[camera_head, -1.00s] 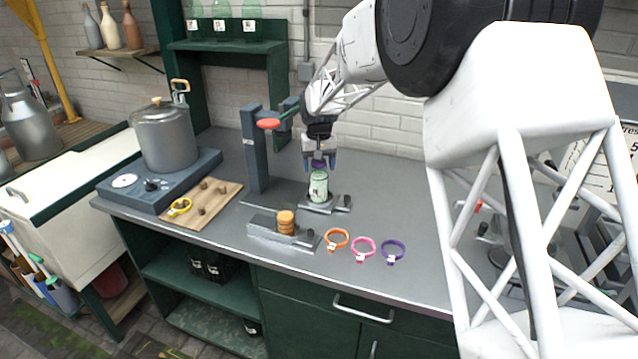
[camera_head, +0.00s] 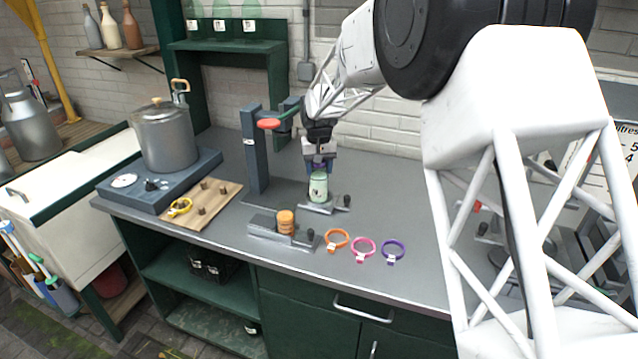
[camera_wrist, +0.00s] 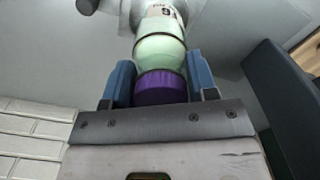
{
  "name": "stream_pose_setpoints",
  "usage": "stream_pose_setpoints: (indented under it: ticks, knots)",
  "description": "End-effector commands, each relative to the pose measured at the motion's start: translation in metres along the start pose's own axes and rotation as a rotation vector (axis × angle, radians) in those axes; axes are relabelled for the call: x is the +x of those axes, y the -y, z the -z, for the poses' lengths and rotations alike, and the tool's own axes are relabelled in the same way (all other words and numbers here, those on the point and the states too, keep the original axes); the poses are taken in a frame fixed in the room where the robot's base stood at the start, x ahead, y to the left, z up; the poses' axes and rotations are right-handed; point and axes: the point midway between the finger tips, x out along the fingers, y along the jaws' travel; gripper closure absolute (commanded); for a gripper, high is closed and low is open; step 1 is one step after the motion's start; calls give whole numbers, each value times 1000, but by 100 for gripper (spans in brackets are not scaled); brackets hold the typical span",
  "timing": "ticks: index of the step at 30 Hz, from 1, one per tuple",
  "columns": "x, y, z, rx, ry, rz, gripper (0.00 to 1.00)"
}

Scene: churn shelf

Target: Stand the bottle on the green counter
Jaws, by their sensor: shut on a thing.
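The bottle (camera_head: 318,188) is pale green with a light label and a purple cap, and it stands upright in the head view. In the wrist view the purple cap (camera_wrist: 161,88) lies between the two blue fingers of my gripper (camera_wrist: 160,80), with the green bottle neck beyond it. My gripper (camera_head: 319,165) is above the bottle in the head view, shut on its cap. The bottle's base is at a small grey metal fixture (camera_head: 324,207) on the grey top of the counter (camera_head: 225,235), which has green cabinet fronts. I cannot tell whether the base touches the fixture.
A blue-grey post (camera_head: 254,150) with a red-ended lever (camera_head: 269,124) stands close left of my gripper. Orange, pink and purple rings (camera_head: 392,250) lie in front. A second fixture holds an orange stack (camera_head: 286,222). A pot (camera_head: 165,138) stands at the left.

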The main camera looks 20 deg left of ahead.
Motion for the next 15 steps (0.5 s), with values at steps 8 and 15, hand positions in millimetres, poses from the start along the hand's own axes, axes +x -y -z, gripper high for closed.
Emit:
stream_pose_setpoints:
  ticks: [8,15]
  knots:
    - [-8,0,0,0,1,0,76]
    - [-18,0,0,0,1,0,76]
